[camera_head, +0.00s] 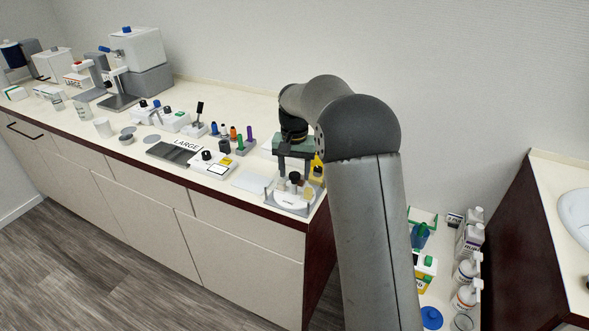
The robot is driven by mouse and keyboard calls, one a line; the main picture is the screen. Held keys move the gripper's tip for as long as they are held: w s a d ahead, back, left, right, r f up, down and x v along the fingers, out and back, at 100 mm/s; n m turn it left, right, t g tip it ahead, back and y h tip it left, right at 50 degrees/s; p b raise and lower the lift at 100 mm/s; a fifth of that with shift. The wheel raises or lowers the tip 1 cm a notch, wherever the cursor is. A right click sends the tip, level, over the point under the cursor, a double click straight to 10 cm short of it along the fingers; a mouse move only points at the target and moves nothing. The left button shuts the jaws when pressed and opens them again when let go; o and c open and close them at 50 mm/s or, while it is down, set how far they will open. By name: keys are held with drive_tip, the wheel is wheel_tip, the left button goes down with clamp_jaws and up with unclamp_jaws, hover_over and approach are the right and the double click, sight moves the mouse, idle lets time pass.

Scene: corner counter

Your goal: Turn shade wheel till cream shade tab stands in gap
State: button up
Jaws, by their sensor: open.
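My gripper (294,167) points down at the right end of the counter, its fingers apart and nothing visible between them. Just below it is a small device with a grey base (292,210) and a pale round part, which looks like the shade wheel (285,199). Small upright pieces stand on it, some dark-topped. A cream-coloured tab (308,194) shows at its right side. The fingers appear just above the device; contact cannot be told. The gap cannot be made out at this size, and my arm and gripper hide part of the area behind.
A yellow item (318,170) stands close behind the device on the right. A pale flat plate (250,181) lies to its left, near a holder with coloured pieces (243,146). The counter's front edge is close. A lower shelf with bottles (467,270) is at right.

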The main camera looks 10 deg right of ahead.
drive_tip(key=shift+c, duration=0.3)
drive_tip(key=c, duration=0.9)
drive_tip(key=shift+n, duration=0.7)
drive_tip(key=shift+n+p, duration=0.3)
drive_tip(key=shift+n, duration=1.2)
drive_tip(key=shift+r+n+p, duration=0.1)
drive_tip(key=shift+n+p, duration=0.2)
drive_tip(key=shift+n, duration=2.1)
drive_tip(key=shift+n+p, duration=0.3)
drive_tip(key=shift+n, duration=1.8)
drive_tip(key=shift+w+n+p, duration=0.1)
drive_tip(key=shift+n+p, duration=0.2)
drive_tip(key=shift+n, duration=2.1)
